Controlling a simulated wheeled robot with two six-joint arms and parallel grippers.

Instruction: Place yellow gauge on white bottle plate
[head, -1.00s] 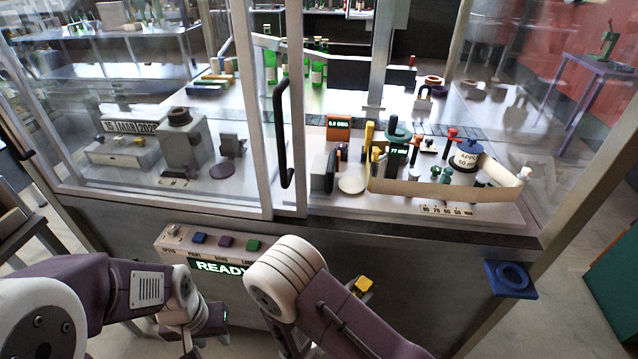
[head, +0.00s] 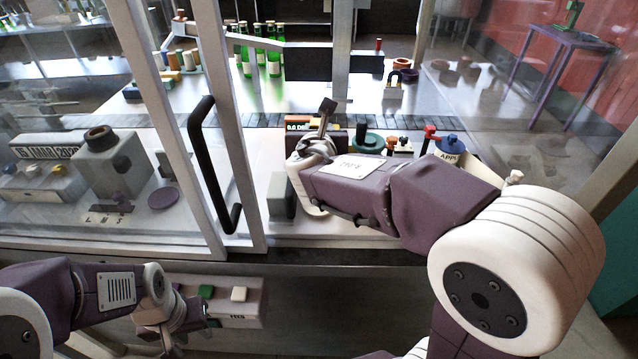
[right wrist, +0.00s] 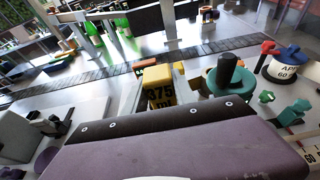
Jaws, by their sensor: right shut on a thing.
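In the right wrist view the yellow gauge (right wrist: 157,77), a block with a dark "375" label, shows just past the edge of my right wrist housing. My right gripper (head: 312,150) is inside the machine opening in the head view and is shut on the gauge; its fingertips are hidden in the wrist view. The white bottle plate is hidden behind my right arm and cannot be made out in either current view. My left gripper (head: 182,322) is low at the left, by the control panel; its fingers are too unclear to judge.
A black door handle (head: 212,165) and glass frame stand left of my right gripper. A grey block (head: 281,195) is close beside it. A teal knobbed device (right wrist: 225,80) and a blue-topped "APPL" drum (right wrist: 285,65) stand to the right. Green bottles (head: 258,50) stand at the back.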

